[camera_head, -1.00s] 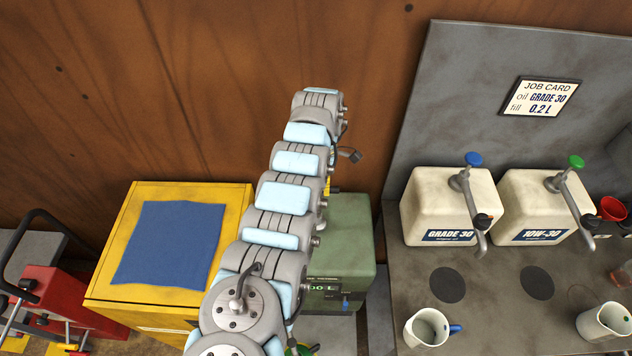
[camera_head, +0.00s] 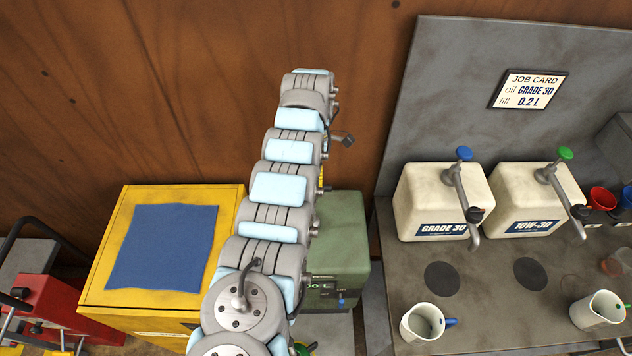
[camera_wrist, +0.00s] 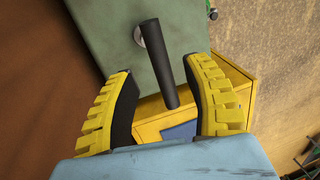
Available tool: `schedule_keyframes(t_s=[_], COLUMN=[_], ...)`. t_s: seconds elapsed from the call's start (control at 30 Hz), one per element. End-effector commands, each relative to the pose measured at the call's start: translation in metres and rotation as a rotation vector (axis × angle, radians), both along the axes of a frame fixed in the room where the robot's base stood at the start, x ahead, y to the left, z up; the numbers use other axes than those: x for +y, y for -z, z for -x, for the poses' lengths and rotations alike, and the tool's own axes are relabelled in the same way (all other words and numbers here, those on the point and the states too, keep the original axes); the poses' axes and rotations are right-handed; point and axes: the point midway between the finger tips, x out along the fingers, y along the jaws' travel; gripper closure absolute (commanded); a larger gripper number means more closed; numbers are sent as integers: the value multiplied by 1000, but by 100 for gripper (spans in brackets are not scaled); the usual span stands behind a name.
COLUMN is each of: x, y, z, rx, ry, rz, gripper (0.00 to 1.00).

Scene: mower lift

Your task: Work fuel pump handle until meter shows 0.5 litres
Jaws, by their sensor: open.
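The green fuel pump box (camera_head: 343,240) stands behind my arm in the head view, and its near-left part is hidden. Its small meter display (camera_head: 318,286) shows only partly past my arm, so I cannot read the full figure. In the wrist view, the green box (camera_wrist: 115,30) is at the top, with a black pump handle (camera_wrist: 158,62) sticking out from it. My gripper (camera_wrist: 160,68) is open, with one yellow-backed finger on each side of the handle. There are visible gaps between the handle and both fingers.
A yellow cabinet (camera_head: 232,215) with a blue cloth (camera_head: 160,247) stands left of the pump. At right, a grey bench (camera_head: 470,310) holds two oil dispensers and jugs. A brown wall (camera_head: 190,90) rises close behind the pump.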

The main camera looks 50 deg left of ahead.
Motion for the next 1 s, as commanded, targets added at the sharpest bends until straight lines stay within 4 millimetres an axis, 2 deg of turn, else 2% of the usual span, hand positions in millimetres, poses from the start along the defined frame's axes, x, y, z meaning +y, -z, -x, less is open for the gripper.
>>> schedule_keyframes(t_s=[0.07,0.33,1.0], x=[2,4,9], y=[-14,-32,-31], z=[-3,-4,-9], rx=[-1,-1,4], ry=[1,1,-11], rz=[-1,1,-43], gripper=[50,50,50])
